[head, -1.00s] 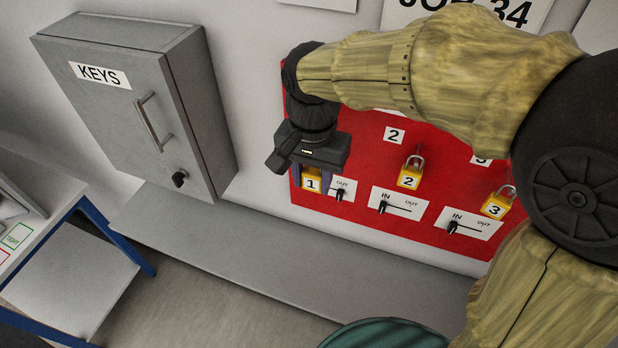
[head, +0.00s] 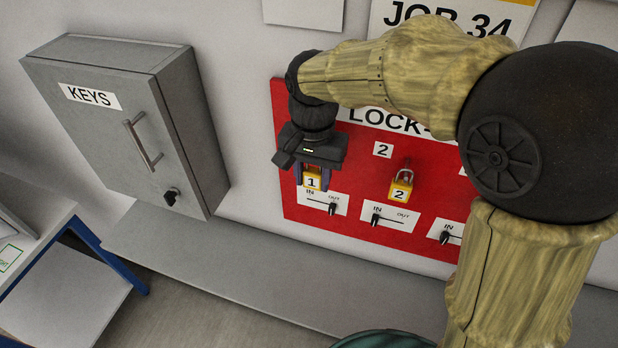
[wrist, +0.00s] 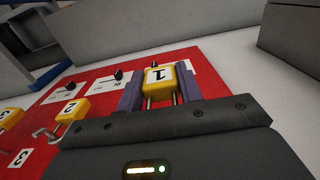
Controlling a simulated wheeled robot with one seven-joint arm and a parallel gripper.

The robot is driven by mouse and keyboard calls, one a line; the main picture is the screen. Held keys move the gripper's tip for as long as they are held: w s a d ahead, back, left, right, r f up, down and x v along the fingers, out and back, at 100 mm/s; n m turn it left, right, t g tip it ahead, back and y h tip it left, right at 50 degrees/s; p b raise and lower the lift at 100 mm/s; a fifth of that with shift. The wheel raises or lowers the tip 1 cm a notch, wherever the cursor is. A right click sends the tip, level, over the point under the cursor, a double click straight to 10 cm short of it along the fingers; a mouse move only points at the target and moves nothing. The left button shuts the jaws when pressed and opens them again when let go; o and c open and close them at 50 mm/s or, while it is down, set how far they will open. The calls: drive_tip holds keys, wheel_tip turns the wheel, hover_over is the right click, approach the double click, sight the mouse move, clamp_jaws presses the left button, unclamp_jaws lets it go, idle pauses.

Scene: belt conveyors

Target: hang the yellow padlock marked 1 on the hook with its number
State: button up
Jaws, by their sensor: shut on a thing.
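The yellow padlock marked 1 (head: 312,181) is between the fingers of my gripper (head: 312,178), which is shut on it in front of the red lock-out board (head: 290,208). In the wrist view the padlock (wrist: 160,80) sits between both fingers of the gripper (wrist: 160,92), its shackle running towards the gripper's palm. The hook with number 1 is hidden behind my gripper and arm, so I cannot tell whether the shackle touches it. The yellow padlock marked 2 (head: 400,190) hangs below the number 2 label (head: 383,150).
IN/OUT switches sit below the padlocks, the left one (head: 323,203) just under padlock 1. A grey KEYS cabinet (head: 130,125) stands out from the wall at left. A grey ledge (head: 220,270) runs below the board. A blue-legged table (head: 70,275) is at lower left.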

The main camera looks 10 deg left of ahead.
drive_tip(key=shift+w+d+f, duration=0.1)
drive_tip(key=shift+w+f, duration=0.15)
drive_tip(key=shift+w, duration=0.35)
drive_tip(key=shift+w+f, duration=0.2)
drive_tip(key=shift+w, duration=0.4)
drive_tip(key=shift+w+d+f, duration=0.1)
drive_tip(key=shift+w+f, duration=0.15)
drive_tip(key=shift+w, duration=0.35)
drive_tip(key=o, duration=1.1)
drive_tip(key=shift+r, duration=0.1)
drive_tip(key=shift+a+r+b, duration=0.1)
drive_tip(key=shift+r+b, duration=1.2)
drive_tip(key=shift+r, duration=7.3)
